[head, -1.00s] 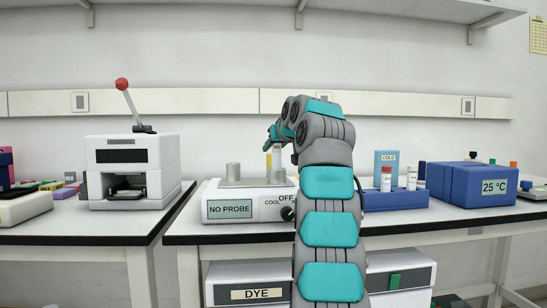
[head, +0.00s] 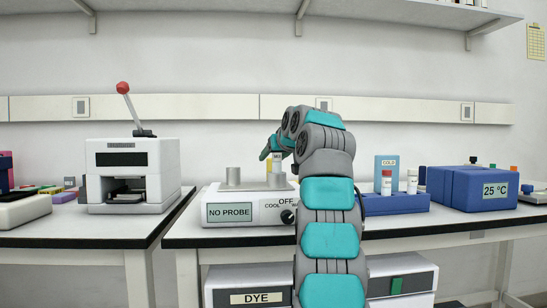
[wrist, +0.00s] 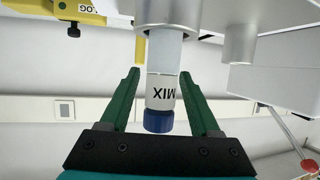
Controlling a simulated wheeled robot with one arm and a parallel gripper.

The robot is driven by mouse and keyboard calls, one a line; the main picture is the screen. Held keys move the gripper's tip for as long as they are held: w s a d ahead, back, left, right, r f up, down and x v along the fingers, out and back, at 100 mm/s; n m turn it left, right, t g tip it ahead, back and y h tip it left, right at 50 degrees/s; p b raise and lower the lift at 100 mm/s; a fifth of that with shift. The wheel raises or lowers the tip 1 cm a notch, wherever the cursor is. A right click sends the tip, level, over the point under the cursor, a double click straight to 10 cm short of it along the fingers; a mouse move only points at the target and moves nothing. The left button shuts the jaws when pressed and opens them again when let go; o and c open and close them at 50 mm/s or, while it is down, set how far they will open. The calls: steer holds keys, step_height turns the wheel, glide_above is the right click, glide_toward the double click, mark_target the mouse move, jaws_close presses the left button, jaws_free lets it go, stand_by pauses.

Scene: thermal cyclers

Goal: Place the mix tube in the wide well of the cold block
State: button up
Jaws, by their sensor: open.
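The mix tube stands in a metal cylinder (wrist: 182,14) on a white bench unit (head: 245,211) labelled NO PROBE. In the wrist view the mix tube (wrist: 163,92) has a white MIX label and a blue cap, and appears upside down. My gripper (wrist: 160,73) is open, with one green finger on each side of the tube and visible gaps between. In the head view my gripper (head: 268,149) is partly hidden by my arm.
A second metal cylinder (head: 233,177) stands on the unit, left of the tube. Two capped tubes (head: 386,183) (head: 412,182) stand in the blue rack. A blue 25 °C box (head: 480,187) is further right. A white lever press (head: 132,175) stands on the left bench.

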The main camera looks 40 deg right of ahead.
steer(key=shift+r+p, duration=0.25)
steer(key=shift+p, duration=0.05)
steer(key=shift+s+a+b, duration=0.15)
steer(key=shift+s+b, duration=0.15)
steer(key=shift+s, duration=0.05)
steer(key=b+v, duration=0.1)
steer(key=v, duration=1)
steer(key=shift+b, duration=0.4)
steer(key=shift+s+r, duration=0.1)
